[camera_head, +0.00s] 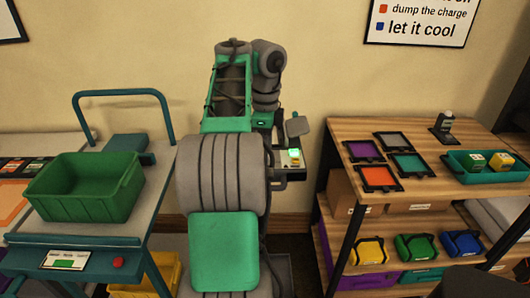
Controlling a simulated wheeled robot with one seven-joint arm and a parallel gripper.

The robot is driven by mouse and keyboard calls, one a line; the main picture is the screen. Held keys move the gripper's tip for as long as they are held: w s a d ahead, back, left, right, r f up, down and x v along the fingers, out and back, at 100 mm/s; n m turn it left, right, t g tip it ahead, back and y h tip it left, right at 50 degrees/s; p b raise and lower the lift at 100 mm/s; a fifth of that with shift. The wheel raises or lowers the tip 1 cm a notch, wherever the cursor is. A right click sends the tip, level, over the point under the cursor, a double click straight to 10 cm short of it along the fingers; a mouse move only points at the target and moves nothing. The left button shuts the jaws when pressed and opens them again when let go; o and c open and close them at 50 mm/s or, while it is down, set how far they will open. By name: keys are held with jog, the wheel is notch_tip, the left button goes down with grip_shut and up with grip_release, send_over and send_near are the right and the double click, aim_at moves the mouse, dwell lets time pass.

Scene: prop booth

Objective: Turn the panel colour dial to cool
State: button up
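No panel colour dial can be made out in the head view. My grey and green arm stands folded in the middle and hides part of the wall and floor behind it. No contact with any object is visible.
At right a wooden shelf (345,128) holds coloured frames, a teal tray (480,172) and small cases. A sign (419,20) hangs above.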

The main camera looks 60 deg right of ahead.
grip_shut()
dwell(0.3)
jog(key=shift+n, duration=0.3)
jog(key=n, duration=0.5)
jog(key=shift+n+b, duration=0.3)
jog(key=shift+b, duration=0.05)
jog(key=n, duration=0.5)
jog(key=shift+n, duration=0.4)
grip_release()
dwell(0.4)
